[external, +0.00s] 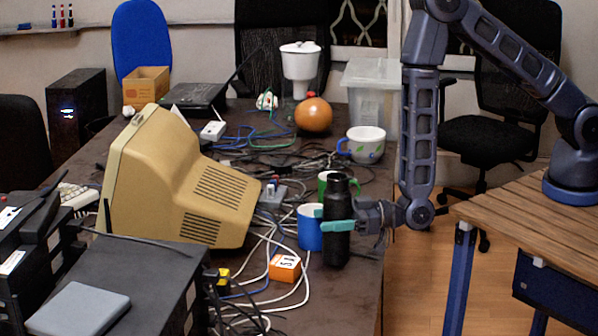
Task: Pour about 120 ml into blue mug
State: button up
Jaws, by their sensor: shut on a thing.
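The blue mug (308,232) stands upright on the dark table, left of the black bottle and partly hidden by it. The black bottle (338,240) is upright, with its base at or very near the table top; I cannot tell if it touches. My gripper (338,227) reaches in from the right and is shut on the bottle, with teal finger pads around its middle. The inside of the mug and any liquid are hidden.
A green mug (325,180) stands just behind the bottle. A beige monitor (180,185) stands left, an orange box (285,266) in front.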

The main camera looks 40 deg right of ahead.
jog(key=shift+m, duration=0.4)
jog(key=shift+r+m+h, duration=0.15)
jog(key=shift+m+h, duration=0.15)
jog(key=shift+m, duration=1.3)
jog(key=m, duration=0.1)
jog(key=f+m+g, duration=0.1)
jog(key=shift+w+m+h, duration=0.3)
jog(key=shift+h, duration=0.1)
jog(key=f+m, duration=0.1)
jog(key=s+m+g, duration=0.1)
jog(key=m, duration=0.1)
jog(key=shift+s+f+g, duration=0.1)
jog(key=shift+f+g, duration=0.2)
jog(key=shift+f, duration=0.1)
jog(key=shift+s+a+r+m+g, duration=0.1)
jog(key=shift+s+r+m+g, duration=0.2)
jog(key=shift+m, duration=0.4)
jog(key=shift+s+r+m+g, duration=0.1)
jog(key=shift+r+m+g, duration=0.2)
jog(key=shift+r+m, duration=0.25)
jog(key=shift+w+r+m, duration=0.2)
jog(key=shift+r+m, duration=0.15)
jog(key=shift+m, duration=0.1)
jog(key=shift+w+r+m+p, duration=0.25)
jog(key=shift+r+m+p, duration=0.05)
